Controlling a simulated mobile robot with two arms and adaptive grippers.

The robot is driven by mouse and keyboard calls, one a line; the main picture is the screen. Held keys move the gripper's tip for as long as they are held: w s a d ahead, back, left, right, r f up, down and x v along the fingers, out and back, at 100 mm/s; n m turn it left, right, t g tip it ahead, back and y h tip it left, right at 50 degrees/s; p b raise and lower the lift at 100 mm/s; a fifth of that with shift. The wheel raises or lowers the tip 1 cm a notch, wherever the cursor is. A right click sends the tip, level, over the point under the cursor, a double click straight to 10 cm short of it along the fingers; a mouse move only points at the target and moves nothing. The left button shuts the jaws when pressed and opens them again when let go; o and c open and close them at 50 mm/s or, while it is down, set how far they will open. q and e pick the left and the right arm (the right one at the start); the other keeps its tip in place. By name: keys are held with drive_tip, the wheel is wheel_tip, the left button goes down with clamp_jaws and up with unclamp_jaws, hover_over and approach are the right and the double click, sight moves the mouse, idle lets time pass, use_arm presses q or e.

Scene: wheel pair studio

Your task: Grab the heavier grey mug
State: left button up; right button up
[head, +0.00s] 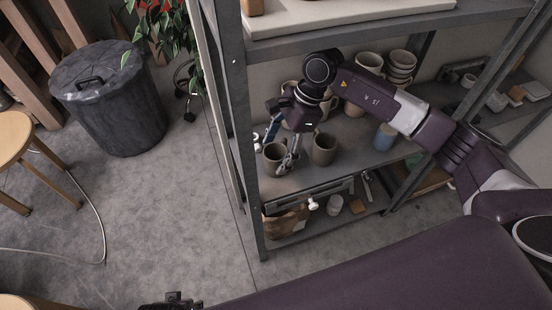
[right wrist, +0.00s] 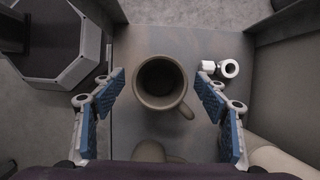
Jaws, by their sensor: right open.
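A grey-brown mug (head: 274,160) stands upright on the middle shelf near its left front. My right gripper (head: 277,146) is over this mug, fingers pointing down. In the right wrist view the mug (right wrist: 160,98) is centred between the blue-padded fingers of the open right gripper (right wrist: 161,76), with a gap on both sides; its handle points to the lower right. A similar grey mug (head: 324,150) stands to its right in the head view. Part of another mug (right wrist: 150,152) shows at the bottom of the wrist view. Weight cannot be seen.
Several more mugs (head: 370,62) stand farther back on the shelf, with a bluish cup (head: 385,137) to the right. A metal shelf post (head: 236,120) rises close left of the gripper. The lower shelf holds a bowl (head: 284,222) and small items. A dark bin (head: 112,105) stands on the floor.

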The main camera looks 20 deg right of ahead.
drive_tip(key=shift+f, duration=0.1)
drive_tip(key=c, duration=1.6)
drive_tip(key=shift+o, duration=0.2)
